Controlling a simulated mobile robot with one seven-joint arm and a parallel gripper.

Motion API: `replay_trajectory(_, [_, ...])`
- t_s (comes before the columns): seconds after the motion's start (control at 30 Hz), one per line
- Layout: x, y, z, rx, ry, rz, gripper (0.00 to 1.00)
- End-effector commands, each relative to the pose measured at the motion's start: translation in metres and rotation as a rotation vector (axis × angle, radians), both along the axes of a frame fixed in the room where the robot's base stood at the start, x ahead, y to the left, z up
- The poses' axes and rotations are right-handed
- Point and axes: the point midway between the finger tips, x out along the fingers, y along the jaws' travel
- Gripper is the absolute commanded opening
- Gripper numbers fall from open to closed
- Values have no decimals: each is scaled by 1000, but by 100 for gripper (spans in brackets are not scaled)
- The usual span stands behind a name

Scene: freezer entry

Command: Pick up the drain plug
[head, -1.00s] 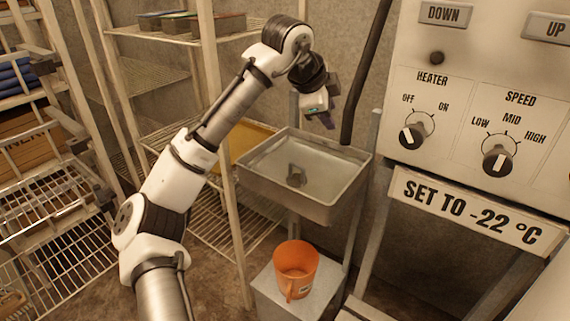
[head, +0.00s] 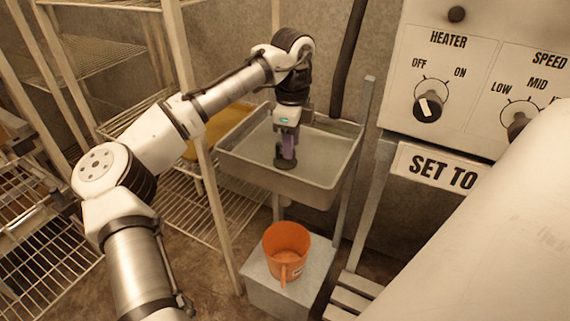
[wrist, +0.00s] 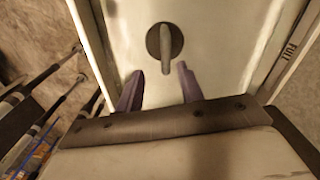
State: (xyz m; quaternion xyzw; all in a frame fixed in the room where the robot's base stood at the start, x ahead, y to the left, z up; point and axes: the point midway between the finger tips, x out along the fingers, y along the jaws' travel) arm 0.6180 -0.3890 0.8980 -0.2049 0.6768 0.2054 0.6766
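The drain plug (head: 285,160) is a dark round disc with an upright grip tab, in the metal sink (head: 325,187). In the wrist view the plug (wrist: 164,42) lies on the pale sink floor, just ahead of the fingers. My gripper (head: 288,148) points down into the sink above the plug. In the wrist view my gripper (wrist: 158,85) has its two purple fingers spread apart with nothing between them. The plug's tab sits ahead of the gap, nearer the right finger. In the head view the fingers partly cover the plug.
An orange jug (head: 287,247) stands on a grey block (head: 262,287) below the sink. A wire rack post (head: 207,190) stands left of the sink. A control panel (head: 465,80) is at the right, and a dark hose (head: 349,60) hangs behind the sink.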

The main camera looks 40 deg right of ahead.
Motion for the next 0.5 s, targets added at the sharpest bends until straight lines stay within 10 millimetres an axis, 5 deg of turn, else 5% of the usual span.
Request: replay_trajectory(0.5, [1, -8, -54, 1, -1, 1, 38])
